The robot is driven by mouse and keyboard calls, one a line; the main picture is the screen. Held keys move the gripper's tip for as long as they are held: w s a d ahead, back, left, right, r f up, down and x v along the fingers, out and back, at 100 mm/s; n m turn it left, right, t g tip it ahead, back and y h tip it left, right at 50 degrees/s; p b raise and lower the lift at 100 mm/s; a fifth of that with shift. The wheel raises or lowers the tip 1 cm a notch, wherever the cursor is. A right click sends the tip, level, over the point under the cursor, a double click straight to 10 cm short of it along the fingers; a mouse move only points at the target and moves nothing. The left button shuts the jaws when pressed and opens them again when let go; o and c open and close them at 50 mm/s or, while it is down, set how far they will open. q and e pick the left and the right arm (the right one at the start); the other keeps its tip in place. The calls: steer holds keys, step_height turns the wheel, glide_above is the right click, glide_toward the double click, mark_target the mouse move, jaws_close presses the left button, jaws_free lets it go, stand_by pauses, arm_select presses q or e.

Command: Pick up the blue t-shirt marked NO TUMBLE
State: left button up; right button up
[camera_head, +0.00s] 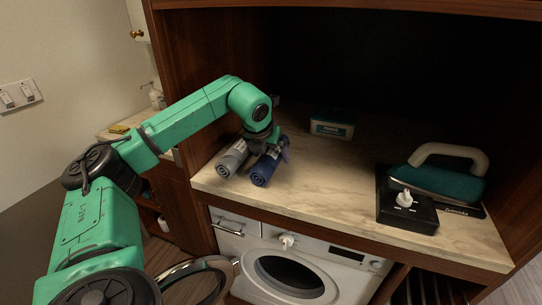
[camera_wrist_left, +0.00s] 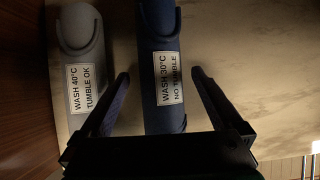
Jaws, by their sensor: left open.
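The blue t-shirt (camera_head: 263,170) is a rolled bundle on the marble-look counter. In the left wrist view the blue t-shirt (camera_wrist_left: 160,105) carries a white label reading WASH 30°C NO TUMBLE. A grey roll (camera_head: 233,157) lies to its left; in the left wrist view the grey roll (camera_wrist_left: 84,75) is labelled WASH 40°C TUMBLE OK. My left gripper (camera_head: 269,147) is over the far part of the rolls. In the left wrist view my left gripper (camera_wrist_left: 160,78) is open, its fingers on either side of the blue roll, with the left finger in the gap between the rolls. Finger height is unclear.
A small green-and-white box (camera_head: 332,125) sits behind. A washing machine (camera_head: 288,275) is below. The counter's middle is clear.

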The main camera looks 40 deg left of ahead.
arm_select(q)
steer(key=c, duration=1.5)
